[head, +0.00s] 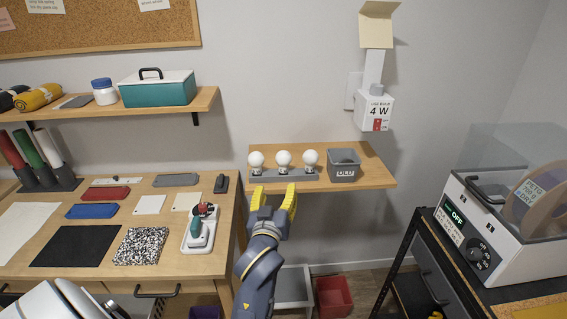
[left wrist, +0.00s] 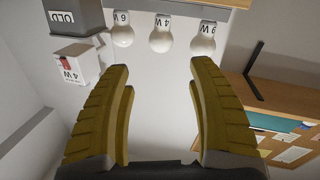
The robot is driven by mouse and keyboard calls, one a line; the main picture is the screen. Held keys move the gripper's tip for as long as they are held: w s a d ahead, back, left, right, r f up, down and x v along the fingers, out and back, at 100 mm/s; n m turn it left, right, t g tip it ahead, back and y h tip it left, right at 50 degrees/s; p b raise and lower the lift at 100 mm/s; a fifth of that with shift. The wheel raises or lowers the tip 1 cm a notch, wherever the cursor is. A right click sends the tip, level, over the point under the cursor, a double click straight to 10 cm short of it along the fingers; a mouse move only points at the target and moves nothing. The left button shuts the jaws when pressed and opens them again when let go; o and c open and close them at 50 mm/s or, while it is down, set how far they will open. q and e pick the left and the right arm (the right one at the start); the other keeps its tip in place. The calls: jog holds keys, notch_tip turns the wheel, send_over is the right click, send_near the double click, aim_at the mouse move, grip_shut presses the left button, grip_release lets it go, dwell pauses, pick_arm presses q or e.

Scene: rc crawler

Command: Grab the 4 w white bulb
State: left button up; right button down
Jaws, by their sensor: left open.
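Three white round bulbs stand in a row on a grey holder (head: 290,174) on the wall shelf: a left bulb (head: 256,160), a middle bulb (head: 283,158) and a right bulb (head: 310,158). In the left wrist view they hang upside down. My right gripper is out of view.
A grey bin (head: 344,172) marked OLD stands right of the holder. A white lamp box (head: 375,112) labelled 4 W hangs on the wall above right. A workbench (head: 215,262) is at left, a filament dryer (head: 500,240) at right.

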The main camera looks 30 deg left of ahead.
aim_at(283, 163)
pick_arm(q)
jog(key=x, duration=1.7)
jog(key=shift+a+r, duration=0.15)
jog(key=shift+r, duration=0.05)
jog(key=shift+c, duration=0.3)
jog(key=c, duration=0.8)
